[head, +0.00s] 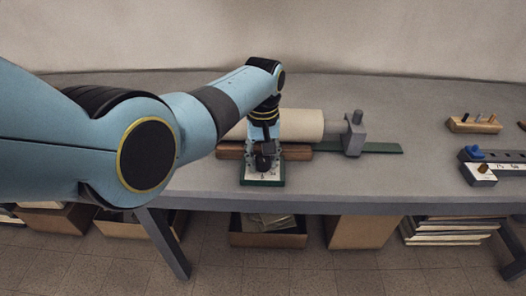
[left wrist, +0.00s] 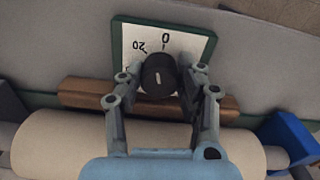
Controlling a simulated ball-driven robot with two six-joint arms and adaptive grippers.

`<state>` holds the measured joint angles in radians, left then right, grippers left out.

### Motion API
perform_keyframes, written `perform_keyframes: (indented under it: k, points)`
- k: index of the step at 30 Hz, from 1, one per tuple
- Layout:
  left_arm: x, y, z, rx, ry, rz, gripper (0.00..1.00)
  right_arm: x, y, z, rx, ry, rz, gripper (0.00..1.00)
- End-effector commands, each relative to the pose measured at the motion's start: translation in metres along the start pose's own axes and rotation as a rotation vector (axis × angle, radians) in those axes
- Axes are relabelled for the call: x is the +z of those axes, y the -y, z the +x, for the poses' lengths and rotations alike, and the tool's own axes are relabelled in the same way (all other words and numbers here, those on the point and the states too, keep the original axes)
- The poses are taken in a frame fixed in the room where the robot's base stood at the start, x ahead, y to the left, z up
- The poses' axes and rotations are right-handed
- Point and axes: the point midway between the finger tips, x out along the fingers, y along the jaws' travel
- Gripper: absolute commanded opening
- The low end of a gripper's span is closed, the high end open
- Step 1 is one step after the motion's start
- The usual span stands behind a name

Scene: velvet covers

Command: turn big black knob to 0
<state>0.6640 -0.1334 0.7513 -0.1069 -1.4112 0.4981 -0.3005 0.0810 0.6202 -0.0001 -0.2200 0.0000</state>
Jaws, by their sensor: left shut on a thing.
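The big black knob (left wrist: 159,75) sits on a white dial plate (left wrist: 195,45) with a green border. A pale line shows on the knob's face, and the plate bears the marks 0 and 20 beyond it. The line runs roughly toward the 0 side; its exact reading is hard to tell. My left gripper (left wrist: 160,80) is shut on the knob, one finger on each side. In the head view my left gripper (head: 264,150) reaches down onto the dial plate (head: 262,182) at the table's front edge. My right gripper is not in view.
A cream roller (head: 303,124) and a wooden bar (head: 297,152) lie just behind the dial, with a grey bracket (head: 354,134) to the right. A pegged wooden block (head: 474,125) stands farther right. Grey table (head: 420,185) is bare between them.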

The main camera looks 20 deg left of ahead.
Motion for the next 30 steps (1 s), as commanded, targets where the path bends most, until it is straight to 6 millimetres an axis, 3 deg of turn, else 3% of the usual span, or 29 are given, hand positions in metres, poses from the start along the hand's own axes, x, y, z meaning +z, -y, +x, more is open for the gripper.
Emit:
perform_keyframes:
  k: [12,30]
  points:
    - [0.000,0.000,-0.001,0.000,0.000,0.261,0.04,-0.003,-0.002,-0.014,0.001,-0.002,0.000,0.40]
    - [-0.001,0.000,0.000,0.000,-0.002,0.333,0.04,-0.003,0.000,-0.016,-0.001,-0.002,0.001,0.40]
